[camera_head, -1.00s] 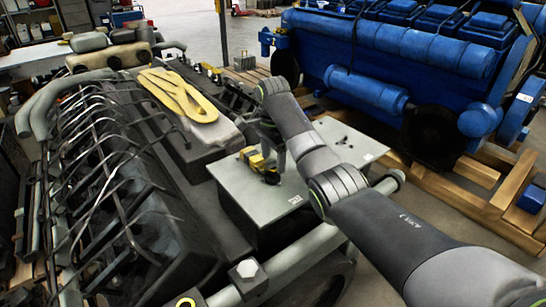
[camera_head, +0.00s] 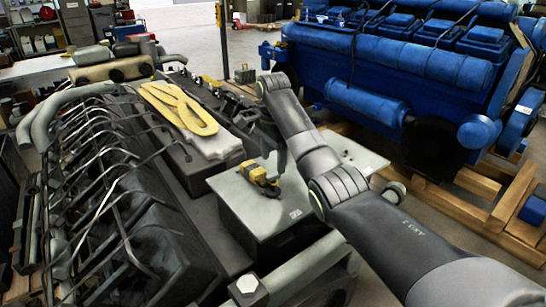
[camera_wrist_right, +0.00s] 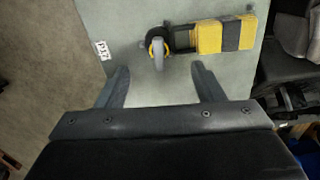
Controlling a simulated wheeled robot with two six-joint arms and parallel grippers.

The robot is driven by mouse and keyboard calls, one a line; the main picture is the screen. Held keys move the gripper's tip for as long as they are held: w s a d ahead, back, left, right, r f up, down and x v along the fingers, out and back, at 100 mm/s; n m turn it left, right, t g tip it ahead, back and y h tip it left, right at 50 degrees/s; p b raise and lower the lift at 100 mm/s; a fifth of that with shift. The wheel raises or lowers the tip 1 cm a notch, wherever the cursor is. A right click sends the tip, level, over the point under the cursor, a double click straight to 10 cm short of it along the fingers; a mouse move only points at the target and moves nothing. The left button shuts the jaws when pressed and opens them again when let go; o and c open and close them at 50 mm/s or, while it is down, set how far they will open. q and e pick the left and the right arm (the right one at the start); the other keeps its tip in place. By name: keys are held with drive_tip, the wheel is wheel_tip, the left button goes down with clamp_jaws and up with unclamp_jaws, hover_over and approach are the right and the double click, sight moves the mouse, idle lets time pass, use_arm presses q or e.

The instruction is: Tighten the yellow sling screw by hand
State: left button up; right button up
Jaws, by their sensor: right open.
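A yellow-and-black piece (camera_head: 262,180) lies on the grey plate (camera_head: 330,203) at the front of the dark engine. In the right wrist view its striped block (camera_wrist_right: 228,34) lies at the upper right, and a black-and-yellow round end with a grey tongue (camera_wrist_right: 158,53) sits at the top middle. I cannot tell which part is the screw. My right gripper (camera_wrist_right: 160,72) is open and empty, with the grey tongue showing between its fingertips. In the head view the right gripper (camera_head: 277,155) is above the plate beside the yellow piece, its fingertips partly hidden. My left gripper is out of view.
A yellow looped sling (camera_head: 180,106) lies on a pale pad on the engine. Thin bent pipes (camera_head: 95,165) crowd the engine's left side. A blue engine (camera_head: 400,65) stands on wooden beams (camera_head: 455,205) at the right. The plate's right part is mostly clear.

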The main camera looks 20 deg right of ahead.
sight(273, 175)
drive_tip(key=shift+s+f, duration=0.1)
drive_tip(key=shift+f, duration=0.8)
drive_tip(key=n, duration=0.4)
drive_tip(key=shift+r, duration=0.1)
drive_tip(key=n, duration=0.8)
drive_tip(key=shift+n, duration=0.4)
drive_tip(key=n, duration=0.5)
drive_tip(key=shift+n, duration=0.3)
drive_tip(key=n, duration=0.8)
drive_tip(key=shift+n, duration=0.4)
drive_tip(key=n, duration=0.8)
drive_tip(key=shift+n, duration=0.4)
wheel_tip(273, 175, down, 5)
drive_tip(key=shift+f+b, duration=0.1)
drive_tip(key=shift+b, duration=0.25)
